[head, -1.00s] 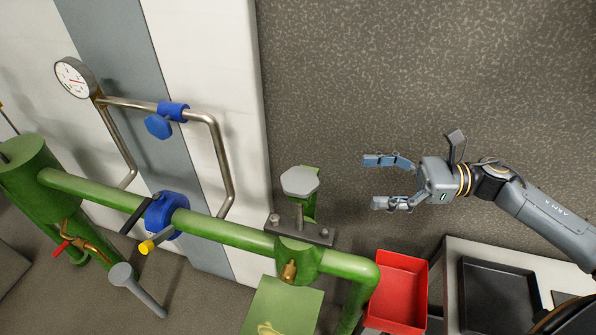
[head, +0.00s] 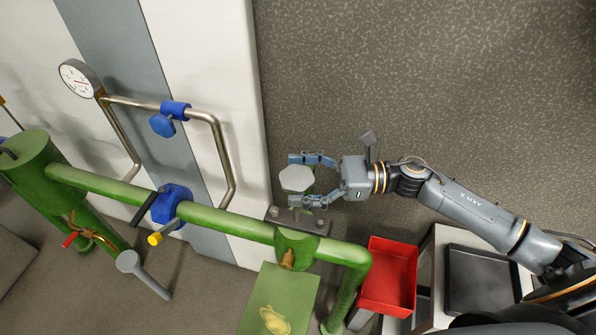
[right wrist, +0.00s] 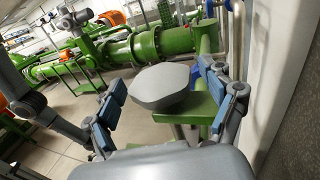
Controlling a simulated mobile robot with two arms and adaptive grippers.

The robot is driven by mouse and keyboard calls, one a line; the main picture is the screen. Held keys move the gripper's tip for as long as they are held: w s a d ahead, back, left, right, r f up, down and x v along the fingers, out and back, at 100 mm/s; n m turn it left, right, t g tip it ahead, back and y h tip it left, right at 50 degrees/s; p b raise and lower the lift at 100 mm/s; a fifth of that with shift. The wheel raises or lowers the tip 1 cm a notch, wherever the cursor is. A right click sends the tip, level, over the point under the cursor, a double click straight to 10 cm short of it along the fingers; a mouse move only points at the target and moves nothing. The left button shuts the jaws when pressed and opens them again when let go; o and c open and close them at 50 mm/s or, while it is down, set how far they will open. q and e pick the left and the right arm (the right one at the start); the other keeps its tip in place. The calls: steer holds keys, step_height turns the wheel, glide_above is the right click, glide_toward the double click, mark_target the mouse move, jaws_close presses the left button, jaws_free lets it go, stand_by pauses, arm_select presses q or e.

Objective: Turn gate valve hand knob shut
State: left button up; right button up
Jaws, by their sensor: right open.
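A grey many-sided hand knob (head: 297,178) sits on top of the valve on the green pipe (head: 225,224). It also shows large in the right wrist view (right wrist: 160,85). My right gripper (head: 296,180) is open, with one blue-padded finger on each side of the knob. The knob's stem is mostly hidden under the knob and fingers. My left gripper is not in view.
A blue valve (head: 172,204) with a yellow-tipped handle is on the pipe to the left. A smaller blue knob (head: 162,125) and a pressure gauge (head: 80,78) are on the thin pipe. A red bin (head: 390,276) and a black tray (head: 482,286) stand at right.

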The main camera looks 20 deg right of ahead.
steer(key=c, duration=1.2)
steer(key=shift+o, duration=0.2)
steer(key=shift+m+t, duration=0.3)
steer(key=shift+t, duration=0.2)
